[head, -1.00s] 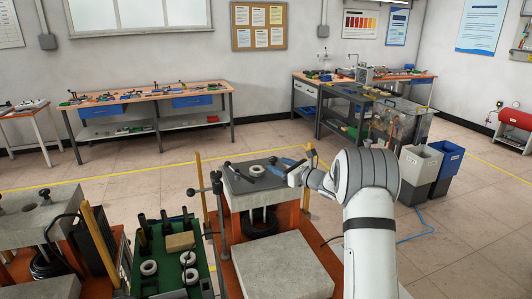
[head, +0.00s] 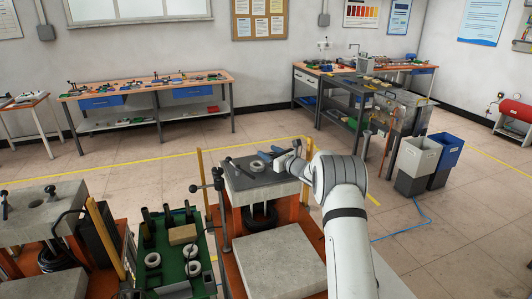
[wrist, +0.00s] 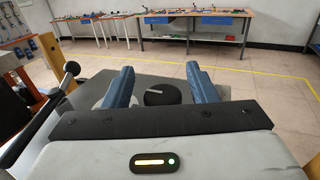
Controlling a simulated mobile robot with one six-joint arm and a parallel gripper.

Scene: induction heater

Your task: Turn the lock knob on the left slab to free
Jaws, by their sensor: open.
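My gripper (head: 268,155) is open and empty in the head view, over the back of a grey-topped slab (head: 242,181) near the middle. In the wrist view, its two blue fingers (wrist: 162,88) point forward on either side of a dark round knob (wrist: 163,95) with a pale pointer line. The knob sits on the grey slab top (wrist: 145,84), and a gap shows between it and each finger. I cannot read any lock or free marking. Another concrete slab (head: 40,222) stands at the far left with dark knobs (head: 51,192) on it.
A green tray (head: 176,268) holds rings, dark posts and a tan block. A bare concrete block (head: 270,262) lies in front. Bins (head: 415,158) stand to the right; open floor lies behind.

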